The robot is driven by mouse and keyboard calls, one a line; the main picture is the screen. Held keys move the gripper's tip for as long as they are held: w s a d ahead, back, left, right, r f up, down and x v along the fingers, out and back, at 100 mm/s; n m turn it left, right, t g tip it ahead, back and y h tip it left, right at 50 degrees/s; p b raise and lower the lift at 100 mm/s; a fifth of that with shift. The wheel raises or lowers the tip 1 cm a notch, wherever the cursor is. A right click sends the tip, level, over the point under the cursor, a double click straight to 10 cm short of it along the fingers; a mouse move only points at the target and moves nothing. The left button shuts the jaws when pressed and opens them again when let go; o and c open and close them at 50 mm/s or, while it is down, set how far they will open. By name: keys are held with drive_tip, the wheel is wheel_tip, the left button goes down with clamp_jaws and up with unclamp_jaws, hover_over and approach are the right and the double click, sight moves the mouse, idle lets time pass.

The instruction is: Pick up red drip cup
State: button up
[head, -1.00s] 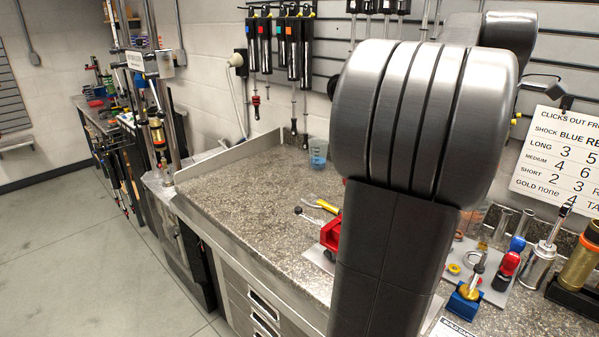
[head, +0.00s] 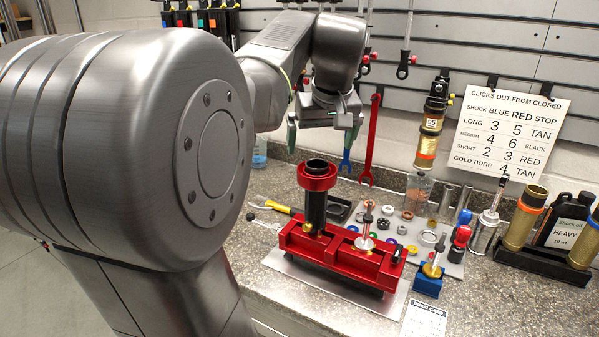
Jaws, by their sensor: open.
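The red drip cup (head: 317,183) is a red ring-shaped collar around the top of an upright black cylinder (head: 315,209). The cylinder stands in a red vise (head: 340,254) on the bench. My gripper (head: 321,138) is open and points down, with dark greenish fingers spread apart. In the picture it appears just above the cup and apart from it, with nothing seen between the fingers. The depth between them is hard to judge.
A grey mat (head: 400,222) with several small parts lies behind the vise. A blue block (head: 428,283) with a gold-and-silver part stands at its right. Gold cylinders (head: 522,218) and a black bottle (head: 569,222) stand further right. Red and blue wrenches (head: 371,140) hang behind.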

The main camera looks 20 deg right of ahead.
sight(318, 167)
drive_tip(key=x, duration=0.4)
drive_tip(key=p+x, duration=0.1)
drive_tip(key=x, duration=0.4)
drive_tip(key=shift+d, duration=0.2)
drive_tip(key=shift+c, duration=0.4)
drive_tip(key=c, duration=0.8)
